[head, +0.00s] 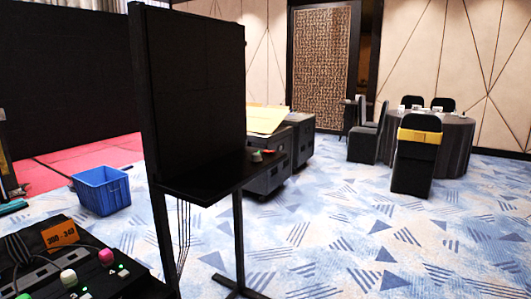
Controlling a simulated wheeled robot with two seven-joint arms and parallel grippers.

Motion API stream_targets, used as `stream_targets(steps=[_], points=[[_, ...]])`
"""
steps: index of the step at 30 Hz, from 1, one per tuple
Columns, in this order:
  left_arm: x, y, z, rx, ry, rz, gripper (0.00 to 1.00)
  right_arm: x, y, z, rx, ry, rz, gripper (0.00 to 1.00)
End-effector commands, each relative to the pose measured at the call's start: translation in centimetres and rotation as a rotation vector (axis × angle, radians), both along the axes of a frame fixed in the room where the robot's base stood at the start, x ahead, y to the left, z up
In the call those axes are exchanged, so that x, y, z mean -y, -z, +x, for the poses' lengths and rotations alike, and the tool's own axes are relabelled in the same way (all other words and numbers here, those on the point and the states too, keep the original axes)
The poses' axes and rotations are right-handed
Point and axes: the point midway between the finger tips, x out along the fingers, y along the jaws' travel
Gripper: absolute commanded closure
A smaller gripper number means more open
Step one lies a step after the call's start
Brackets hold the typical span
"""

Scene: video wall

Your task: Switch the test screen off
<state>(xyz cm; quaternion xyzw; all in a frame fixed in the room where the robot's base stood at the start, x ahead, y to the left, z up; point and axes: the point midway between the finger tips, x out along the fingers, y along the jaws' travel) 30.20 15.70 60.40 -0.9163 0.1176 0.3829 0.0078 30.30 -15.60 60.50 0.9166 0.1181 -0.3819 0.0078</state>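The test screen appears to be the tall black panel (195,85) on a dark stand left of centre. Its face is black, with no picture showing. A black shelf (205,182) juts out below the panel. At the shelf's right end sit a pale greenish button (257,156) and a red button (269,151), both small in view. I cannot tell whether either is pressed. Neither of my grippers shows in the head view.
A dark console (90,282) with coloured knobs and an orange label (60,234) fills the lower left corner. A blue crate (101,190) stands on the floor behind it. Dark cases (265,180) stand behind the shelf. Patterned carpet (350,235) is clear at right, before a round table (458,140) with chairs.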

Motion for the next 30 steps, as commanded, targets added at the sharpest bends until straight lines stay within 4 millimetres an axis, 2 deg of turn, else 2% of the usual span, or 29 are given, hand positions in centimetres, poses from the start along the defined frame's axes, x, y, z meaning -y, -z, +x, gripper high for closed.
stream_targets(steps=[12, 17, 18, 30], points=[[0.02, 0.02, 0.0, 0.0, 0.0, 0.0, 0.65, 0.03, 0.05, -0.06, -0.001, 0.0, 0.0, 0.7], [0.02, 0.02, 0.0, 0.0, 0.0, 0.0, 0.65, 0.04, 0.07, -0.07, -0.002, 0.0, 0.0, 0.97], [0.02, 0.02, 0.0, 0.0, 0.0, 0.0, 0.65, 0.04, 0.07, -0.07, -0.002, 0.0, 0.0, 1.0], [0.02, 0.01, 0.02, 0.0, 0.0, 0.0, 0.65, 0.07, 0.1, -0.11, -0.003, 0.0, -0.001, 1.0]])
